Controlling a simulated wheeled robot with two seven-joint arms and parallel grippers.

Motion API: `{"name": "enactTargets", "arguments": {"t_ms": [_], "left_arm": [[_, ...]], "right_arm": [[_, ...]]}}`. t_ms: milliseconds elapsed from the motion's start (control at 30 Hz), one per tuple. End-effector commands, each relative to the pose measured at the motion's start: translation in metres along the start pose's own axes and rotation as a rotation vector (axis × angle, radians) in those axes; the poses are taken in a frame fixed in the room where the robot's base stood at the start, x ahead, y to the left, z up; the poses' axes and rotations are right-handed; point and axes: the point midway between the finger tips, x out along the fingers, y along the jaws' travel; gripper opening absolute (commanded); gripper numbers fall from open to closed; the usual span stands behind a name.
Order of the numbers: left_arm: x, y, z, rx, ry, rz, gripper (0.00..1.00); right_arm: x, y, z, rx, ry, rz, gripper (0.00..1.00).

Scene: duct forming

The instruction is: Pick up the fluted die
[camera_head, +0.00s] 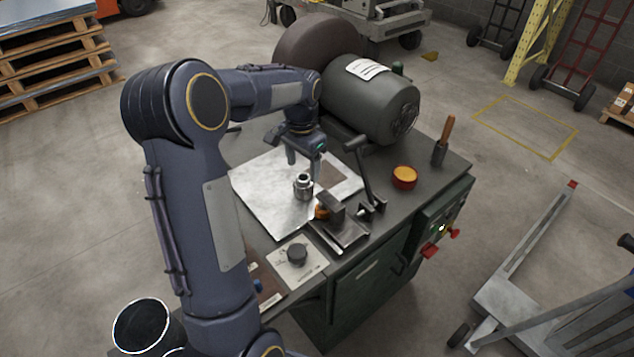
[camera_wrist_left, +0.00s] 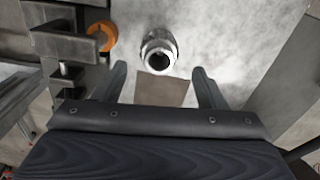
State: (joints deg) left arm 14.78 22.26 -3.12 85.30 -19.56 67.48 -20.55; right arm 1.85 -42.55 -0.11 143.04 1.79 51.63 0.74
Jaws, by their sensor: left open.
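A silver, round metal piece, which looks like the fluted die (camera_head: 303,188), stands upright on a bright metal sheet (camera_head: 262,205) on the machine's top. In the left wrist view the die (camera_wrist_left: 159,38) shows its dark round bore, beyond the fingertips and roughly centred between them. My left gripper (camera_head: 304,163) is open and empty, with its fingers pointing down above the sheet, just behind the die. In the left wrist view the left gripper (camera_wrist_left: 160,80) has its fingers spread wide, with a brown square patch (camera_wrist_left: 161,90) between them. My right gripper is not in view.
A clamp block (camera_head: 330,207) with an orange ring (camera_head: 321,212) stands close right of the die. A lever (camera_head: 364,172) and a big grey motor (camera_head: 371,98) stand behind it. A dark knob (camera_head: 297,253) sits nearer. An orange-topped button (camera_head: 404,177) is at right.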

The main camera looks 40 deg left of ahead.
Motion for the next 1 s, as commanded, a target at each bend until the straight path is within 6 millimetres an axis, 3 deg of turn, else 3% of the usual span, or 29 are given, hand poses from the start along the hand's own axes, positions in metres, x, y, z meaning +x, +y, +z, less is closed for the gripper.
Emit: {"name": "enactTargets", "arguments": {"t_ms": [433,767,1000], "left_arm": [[0.060,0.002,0.001,-0.001,-0.001,0.003,0.66],[0.067,0.002,0.000,-0.001,0.002,0.001,0.66],[0.067,0.002,0.000,-0.001,0.002,0.001,0.34]], "right_arm": [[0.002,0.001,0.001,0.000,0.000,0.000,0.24],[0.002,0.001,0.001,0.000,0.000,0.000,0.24],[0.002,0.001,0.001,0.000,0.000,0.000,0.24]]}}
